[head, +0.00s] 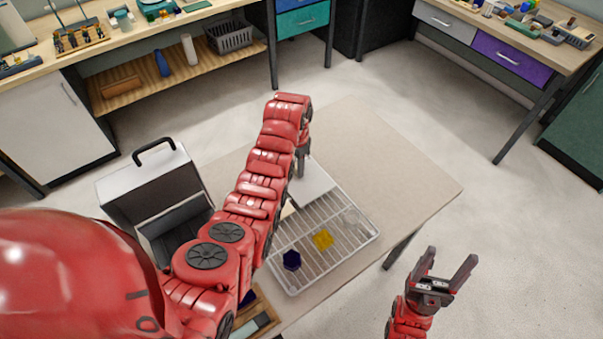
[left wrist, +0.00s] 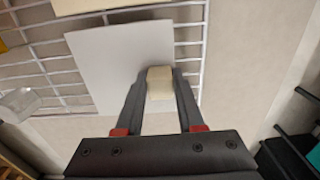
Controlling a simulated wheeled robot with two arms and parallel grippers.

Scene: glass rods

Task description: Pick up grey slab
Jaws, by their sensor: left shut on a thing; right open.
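The grey slab (head: 313,184) is a flat pale plate at the far end of a wire rack (head: 372,238) on the table. In the left wrist view the slab (left wrist: 110,62) overlies the rack's bars; whether it touches them I cannot tell. My left gripper (head: 303,172) is over the slab's edge. In the left wrist view its fingers (left wrist: 160,80) are shut on a small cream block (left wrist: 160,88) at that edge; whether the block is fixed to the slab I cannot tell. My right gripper (head: 453,256) is open and empty, off the table's right side.
On the rack are a yellow piece (head: 323,239), a dark blue hexagonal piece (head: 291,260) and a clear round piece (head: 352,217). A grey case with a black handle (head: 150,190) stands open at left. The tabletop's right side (head: 410,180) is clear.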

